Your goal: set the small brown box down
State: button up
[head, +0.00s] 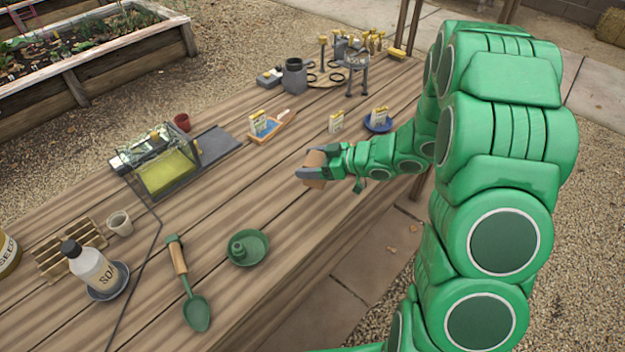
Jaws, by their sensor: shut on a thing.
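The small brown box (314,170) is in my gripper (312,168), near the right front edge of the wooden table. My gripper is shut on it, with a grey finger on either side. My green arm reaches in from the right. I cannot tell whether the underside of the box touches the table or hangs just above it.
The wooden table (225,205) has bare planks left of and below the box. A green dish (248,248), a trowel (187,285) and a soap bottle (91,268) stand nearer.

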jog(key=shift+f, duration=2.8)
jog(key=o, duration=1.1)
jog(key=shift+f, duration=0.1)
jog(key=shift+c, duration=0.2)
jog(key=shift+s+d+r, duration=0.1)
jog(key=shift+d+r, duration=0.2)
jog(key=shift+d, duration=0.05)
jog(key=v, duration=1.1)
jog(key=shift+s, duration=0.1)
